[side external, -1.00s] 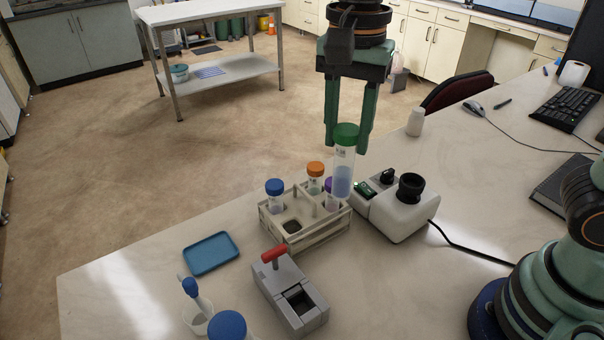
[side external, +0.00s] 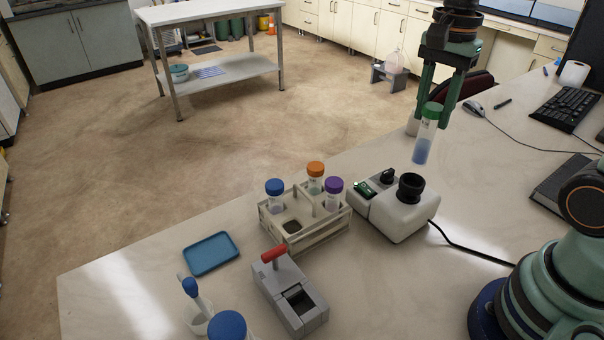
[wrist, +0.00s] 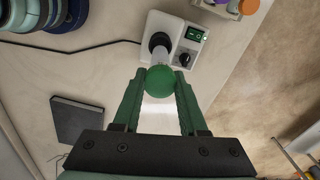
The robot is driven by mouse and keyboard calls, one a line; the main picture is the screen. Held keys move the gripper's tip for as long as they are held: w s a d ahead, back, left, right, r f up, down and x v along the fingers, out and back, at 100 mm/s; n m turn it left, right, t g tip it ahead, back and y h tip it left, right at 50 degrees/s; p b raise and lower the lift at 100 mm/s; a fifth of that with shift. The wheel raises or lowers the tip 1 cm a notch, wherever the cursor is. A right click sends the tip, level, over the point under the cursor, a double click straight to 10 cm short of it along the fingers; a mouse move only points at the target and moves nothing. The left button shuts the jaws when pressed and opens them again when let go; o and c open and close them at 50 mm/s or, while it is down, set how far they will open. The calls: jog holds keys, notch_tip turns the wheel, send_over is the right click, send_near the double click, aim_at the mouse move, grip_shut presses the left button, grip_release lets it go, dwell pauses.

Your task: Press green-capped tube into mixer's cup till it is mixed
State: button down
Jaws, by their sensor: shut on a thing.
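The green-capped tube (side external: 424,146) holds blue liquid and hangs nearly upright above the bench. My gripper (side external: 432,108) is shut on its green cap; in the wrist view the cap (wrist: 160,79) sits between the fingertips of my gripper (wrist: 159,84). The white mixer (side external: 393,213) stands below and left of the tube in the side view. Its black cup (side external: 410,187) is empty, and the tube's lower end is up and to the right of it, apart from it. In the wrist view the mixer (wrist: 177,38) lies just beyond the cap, its cup (wrist: 159,42) partly hidden by the tube.
A rack (side external: 305,222) with blue-, orange- and purple-capped tubes stands left of the mixer. A grey device with a red handle (side external: 290,290) and a blue tray (side external: 211,253) are nearer. A black cable (side external: 468,251) leaves the mixer.

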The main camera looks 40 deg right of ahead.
aim_at(425, 138)
jog(key=shift+f, duration=2.6)
jog(key=shift+f, duration=0.55)
jog(key=shift+r, duration=0.15)
dwell(1.2)
jog(key=shift+r, duration=2.9)
